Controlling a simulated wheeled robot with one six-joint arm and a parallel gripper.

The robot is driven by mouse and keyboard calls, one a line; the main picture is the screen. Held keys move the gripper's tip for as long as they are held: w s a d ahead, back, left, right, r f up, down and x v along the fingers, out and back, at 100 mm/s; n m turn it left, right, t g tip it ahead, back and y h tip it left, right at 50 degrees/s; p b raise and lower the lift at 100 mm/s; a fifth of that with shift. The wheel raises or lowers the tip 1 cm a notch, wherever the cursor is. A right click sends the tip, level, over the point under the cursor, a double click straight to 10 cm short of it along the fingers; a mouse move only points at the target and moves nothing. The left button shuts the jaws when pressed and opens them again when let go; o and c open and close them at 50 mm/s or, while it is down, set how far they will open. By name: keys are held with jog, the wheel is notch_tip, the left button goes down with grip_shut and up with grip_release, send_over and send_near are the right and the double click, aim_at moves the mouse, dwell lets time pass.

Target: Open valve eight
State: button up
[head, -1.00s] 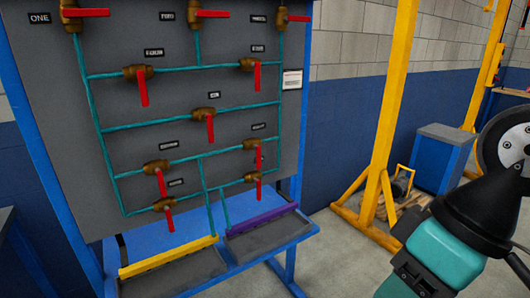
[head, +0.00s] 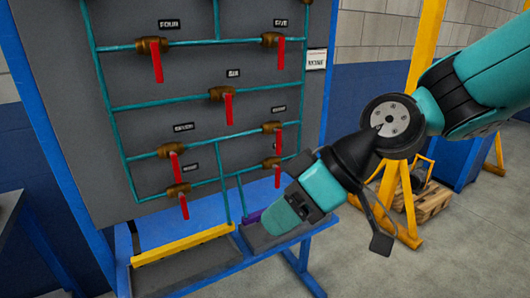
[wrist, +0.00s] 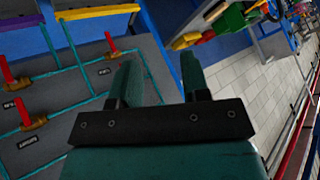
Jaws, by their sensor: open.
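Valve eight (head: 272,127) is on the right of the grey panel in the head view, under a small label (head: 279,109) too blurred to read surely. It has a brass body on a teal pipe, and its red handle hangs down, across the pipe. My gripper (head: 276,221) is low in front of the panel's right side, below and apart from this valve. In the wrist view the two teal fingers of my gripper (wrist: 160,68) stand apart with nothing between them. I cannot surely pick out valve eight in the wrist view.
Another red-handled valve (head: 272,164) sits close below valve eight. A yellow-edged tray (head: 183,244) and a purple-edged one, partly hidden by my gripper, lie below the panel. A yellow post (head: 425,45) and a wooden pallet (head: 430,203) stand to the right. Open floor lies in front.

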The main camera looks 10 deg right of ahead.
jog(key=w+f+t+y+b, duration=0.3)
jog(key=w+f+t, duration=0.15)
jog(key=w, duration=0.65)
jog(key=m+t+h+p, duration=0.6)
jog(key=t+p, duration=0.2)
jog(key=t, duration=0.3)
send_near(280, 144)
jog(key=shift+g, duration=0.25)
jog(key=p+x, duration=0.2)
jog(key=x, duration=0.1)
jog(key=p+x, duration=0.2)
jog(key=x, duration=0.1)
jog(key=p+x, duration=0.3)
jog(key=shift+w+a+r, duration=0.15)
jog(key=shift+w+r, duration=0.05)
jog(key=shift+r, duration=0.05)
jog(key=shift+w+a+f, duration=0.1)
jog(key=shift+w, duration=0.45)
grip_shut()
